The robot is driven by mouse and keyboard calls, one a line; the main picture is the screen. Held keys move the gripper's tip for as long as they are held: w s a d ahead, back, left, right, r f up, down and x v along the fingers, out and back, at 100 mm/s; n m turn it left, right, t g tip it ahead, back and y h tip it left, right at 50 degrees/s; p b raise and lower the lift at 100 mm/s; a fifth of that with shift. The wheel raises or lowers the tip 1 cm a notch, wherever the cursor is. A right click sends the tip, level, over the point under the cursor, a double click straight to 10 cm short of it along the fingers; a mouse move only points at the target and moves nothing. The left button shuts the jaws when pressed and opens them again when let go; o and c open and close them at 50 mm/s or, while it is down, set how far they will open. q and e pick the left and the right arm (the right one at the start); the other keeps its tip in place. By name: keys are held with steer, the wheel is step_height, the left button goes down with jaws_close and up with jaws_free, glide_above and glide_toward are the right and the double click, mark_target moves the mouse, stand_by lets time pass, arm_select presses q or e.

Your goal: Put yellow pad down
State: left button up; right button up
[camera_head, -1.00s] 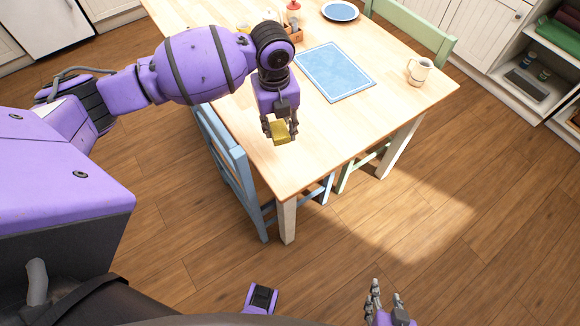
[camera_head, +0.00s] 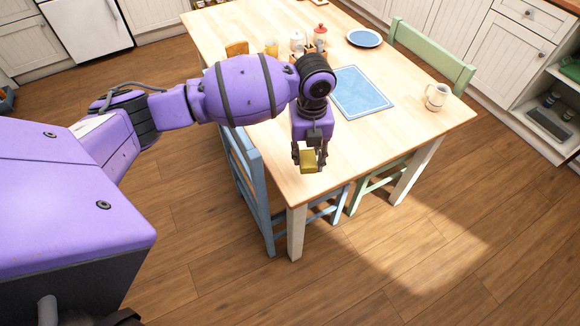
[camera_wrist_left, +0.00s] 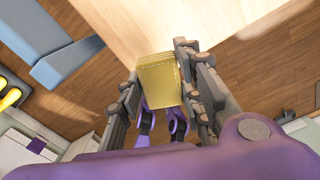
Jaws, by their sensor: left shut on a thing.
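The yellow pad (camera_head: 308,160) is between the fingers of my left gripper (camera_head: 309,163), which is shut on it. In the head view they are over the near part of the wooden table (camera_head: 285,165), close to its front corner. I cannot tell the exact height above the tabletop. In the left wrist view the yellow pad (camera_wrist_left: 159,80) sits between the two dark fingers, with the table (camera_wrist_left: 130,25) beyond it. My right gripper is not in the head view now.
A blue placemat (camera_head: 360,92), a striped mug (camera_head: 436,97) and a blue plate (camera_head: 365,38) are on the table. Several small items stand near a condiment caddy (camera_head: 308,54). A blue chair (camera_head: 250,180) and a green chair (camera_head: 432,57) stand at the table. The near tabletop is clear.

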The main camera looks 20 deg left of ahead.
mark_target(312, 153)
arm_select(q)
steer(key=w+f, duration=0.1)
steer(key=f, duration=0.1)
steer(key=w+f, duration=0.2)
steer(key=w+f+b, duration=0.1)
steer(key=w, duration=0.1)
steer(key=shift+w+a+f, duration=0.2)
steer(key=shift+a+f, duration=0.1)
steer(key=shift+f, duration=0.1)
steer(key=shift+w+f, duration=0.1)
steer(key=shift+f, duration=1.45)
steer(key=shift+f, duration=0.1)
steer(key=o, duration=1)
step_height(312, 153, up, 12)
